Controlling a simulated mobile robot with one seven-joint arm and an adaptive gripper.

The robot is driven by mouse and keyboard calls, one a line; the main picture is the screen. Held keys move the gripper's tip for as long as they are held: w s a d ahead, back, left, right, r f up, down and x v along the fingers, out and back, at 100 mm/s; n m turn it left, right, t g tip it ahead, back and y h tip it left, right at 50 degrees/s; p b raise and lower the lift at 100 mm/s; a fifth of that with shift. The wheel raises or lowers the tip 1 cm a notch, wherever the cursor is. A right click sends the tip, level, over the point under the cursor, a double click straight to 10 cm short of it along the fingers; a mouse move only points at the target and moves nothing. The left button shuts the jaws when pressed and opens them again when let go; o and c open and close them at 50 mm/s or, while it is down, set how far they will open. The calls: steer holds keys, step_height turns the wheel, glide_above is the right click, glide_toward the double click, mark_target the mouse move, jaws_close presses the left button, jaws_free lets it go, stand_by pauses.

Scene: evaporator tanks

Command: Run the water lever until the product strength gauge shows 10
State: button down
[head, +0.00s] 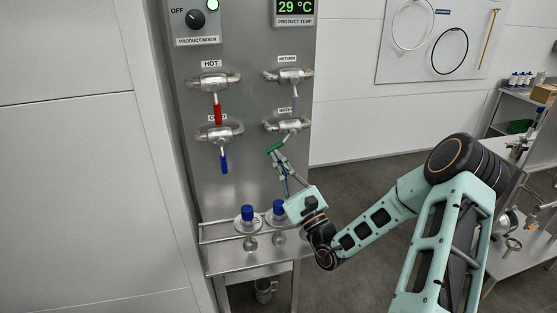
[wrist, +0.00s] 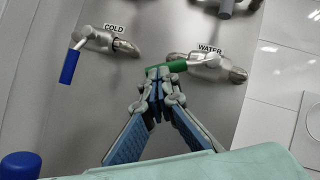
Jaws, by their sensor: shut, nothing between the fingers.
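The water valve (head: 287,126) is a metal body on the steel panel, under a label partly covered in the head view. Its green lever (head: 275,147) points down and to the left there. In the wrist view the green lever (wrist: 170,66) points left from the valve under the WATER label. My gripper (head: 276,155) is shut and empty. Its fingertips (wrist: 158,82) are right at the lever's free end, overlapping it in view; I cannot tell whether they touch. No product strength gauge shows in either view.
Nearby are the red hot lever (head: 217,114), blue cold lever (head: 224,163) and grey return lever (head: 295,103). A display (head: 294,8) reads 29 °C, product temp. The mixer knob (head: 196,19) is above. Blue-capped bottles (head: 247,217) stand on the ledge below.

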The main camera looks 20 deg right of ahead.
steer(key=shift+a+r, duration=0.2)
steer(key=shift+a+r+p, duration=0.35)
steer(key=shift+r+p, duration=0.05)
steer(key=shift+p, duration=0.25)
steer(key=shift+a+r, duration=0.1)
stand_by(0.5)
